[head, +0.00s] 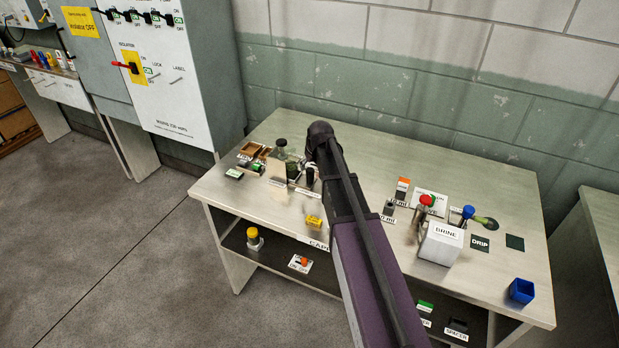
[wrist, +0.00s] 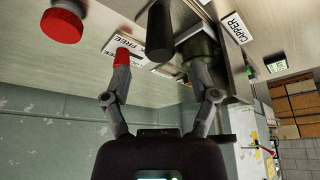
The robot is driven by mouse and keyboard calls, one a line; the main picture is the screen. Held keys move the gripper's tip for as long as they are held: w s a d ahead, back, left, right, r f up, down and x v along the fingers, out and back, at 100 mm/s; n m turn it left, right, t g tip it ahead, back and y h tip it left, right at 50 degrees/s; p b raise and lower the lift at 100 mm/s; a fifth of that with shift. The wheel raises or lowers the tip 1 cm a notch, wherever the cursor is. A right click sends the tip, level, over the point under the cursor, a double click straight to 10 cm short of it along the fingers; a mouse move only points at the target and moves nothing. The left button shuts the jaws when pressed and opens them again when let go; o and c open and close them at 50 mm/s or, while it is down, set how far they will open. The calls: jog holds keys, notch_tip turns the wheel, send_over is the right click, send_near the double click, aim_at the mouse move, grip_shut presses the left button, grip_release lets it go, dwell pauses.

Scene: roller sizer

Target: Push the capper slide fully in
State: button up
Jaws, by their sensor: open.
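In the wrist view, my gripper (wrist: 157,55) is open, with its two fingers spread. A black cylindrical handle (wrist: 160,30) lies in line with the gap between the fingertips. I cannot tell whether either finger touches it. A dark rounded part (wrist: 200,50) is close to the right fingertip. In the head view, the capper area with a clear jar (head: 280,150) is at the left of the bench. My arm hides part of it, and the slide's position is unclear.
A red knob (wrist: 62,24) and a white FREE sign (wrist: 125,43) are left of the gripper in the wrist view. In the head view, a yellow block (head: 314,221) sits near the bench's front edge. A white BRINE box (head: 441,243) stands to the right.

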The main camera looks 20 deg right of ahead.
aim_at(310, 169)
jog(key=shift+b+x, duration=2.25)
jog(key=shift+x, duration=0.5)
grip_shut()
